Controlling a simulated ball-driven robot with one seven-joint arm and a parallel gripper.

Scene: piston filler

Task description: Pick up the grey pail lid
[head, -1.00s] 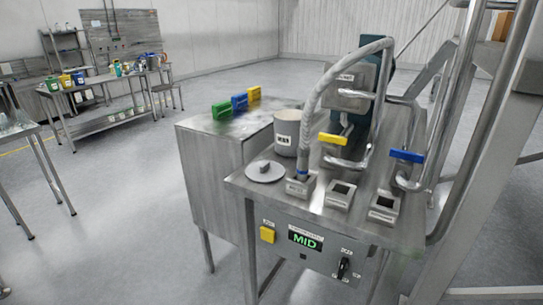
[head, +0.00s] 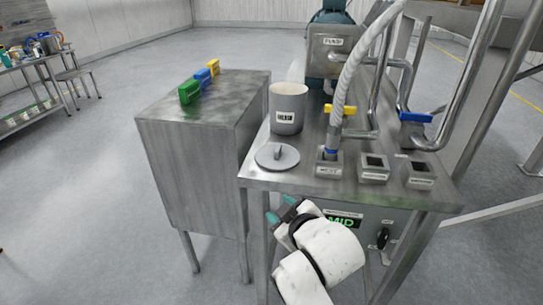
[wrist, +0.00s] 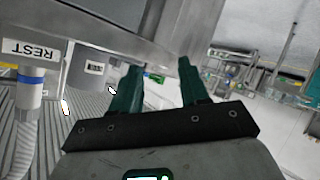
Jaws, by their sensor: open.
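The grey pail lid (head: 277,157) is a round disc with a small upright handle. It lies flat on the metal bench top near the front left corner. The grey pail (head: 287,108), with a white label and an open top, stands just behind it; it also shows in the wrist view (wrist: 92,72). My gripper (head: 281,209) has teal fingers and is in front of and below the bench edge, under the lid and apart from it. In the wrist view my gripper (wrist: 158,80) has its fingers spread with nothing between them. I cannot make out the lid in the wrist view.
A hose nozzle (head: 330,154) stands in a socket labelled REST, right of the lid, with two square sockets (head: 374,168) further right. The bench's front panel has a MID display (head: 343,221). A metal cabinet (head: 190,125) with coloured blocks stands left.

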